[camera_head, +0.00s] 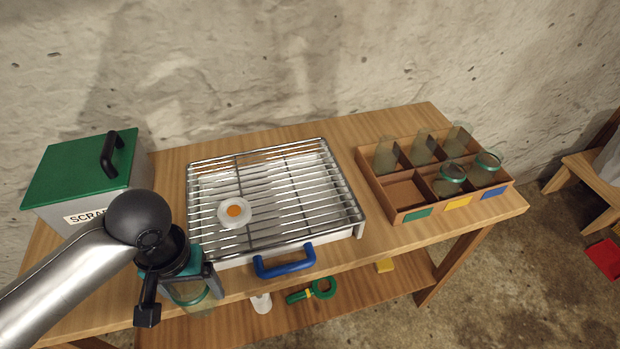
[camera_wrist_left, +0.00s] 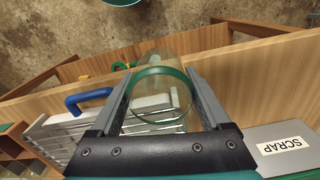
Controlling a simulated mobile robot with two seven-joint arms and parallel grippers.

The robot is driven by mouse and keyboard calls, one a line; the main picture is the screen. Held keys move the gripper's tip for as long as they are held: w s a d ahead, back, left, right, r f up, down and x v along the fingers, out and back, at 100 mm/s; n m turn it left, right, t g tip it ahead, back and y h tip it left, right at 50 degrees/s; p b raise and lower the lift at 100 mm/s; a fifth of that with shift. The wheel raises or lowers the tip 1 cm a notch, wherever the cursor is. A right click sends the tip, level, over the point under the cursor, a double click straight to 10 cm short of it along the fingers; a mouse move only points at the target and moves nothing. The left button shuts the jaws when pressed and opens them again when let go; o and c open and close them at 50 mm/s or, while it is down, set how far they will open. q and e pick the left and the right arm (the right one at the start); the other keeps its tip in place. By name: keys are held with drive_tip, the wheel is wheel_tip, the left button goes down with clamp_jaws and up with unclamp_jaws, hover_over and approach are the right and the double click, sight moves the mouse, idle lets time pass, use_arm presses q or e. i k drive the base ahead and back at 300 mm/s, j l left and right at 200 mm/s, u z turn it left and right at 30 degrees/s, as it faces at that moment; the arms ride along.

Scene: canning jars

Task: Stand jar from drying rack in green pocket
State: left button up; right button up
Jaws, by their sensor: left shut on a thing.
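My left gripper (camera_head: 190,285) is shut on a clear glass jar (camera_head: 187,294) with a green band, left of the drying rack (camera_head: 270,185) and by the table's front edge. In the left wrist view the jar (camera_wrist_left: 165,85) sits between the two fingers and its far end sticks out past them. The wire rack carries no jar. The wooden crate (camera_head: 390,205) on the right has pockets in two rows. Its green pocket (camera_head: 403,193), front left with a green label (camera_head: 417,214), is empty. My right gripper is not in view.
Jars stand in the other crate pockets. A green-lidded SCRAP bin (camera_head: 80,170) stands at left. A green-handled item (camera_head: 312,291) lies on the lower shelf.

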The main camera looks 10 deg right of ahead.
sight(403, 200)
drive_tip(key=l+u, duration=0.3)
drive_tip(key=l, duration=0.3)
drive_tip(key=l+u, duration=0.3)
drive_tip(key=l, duration=0.25)
drive_tip(key=k+l+u, duration=0.15)
drive_tip(key=l+u, duration=0.15)
drive_tip(key=l, duration=0.25)
drive_tip(key=k+l, duration=0.1)
drive_tip(key=l, duration=0.35)
drive_tip(key=k+l, duration=0.1)
drive_tip(key=l, duration=0.3)
drive_tip(key=k+l+u, duration=0.1)
drive_tip(key=l, duration=0.35)
drive_tip(key=k+l, duration=0.1)
drive_tip(key=l, duration=0.35)
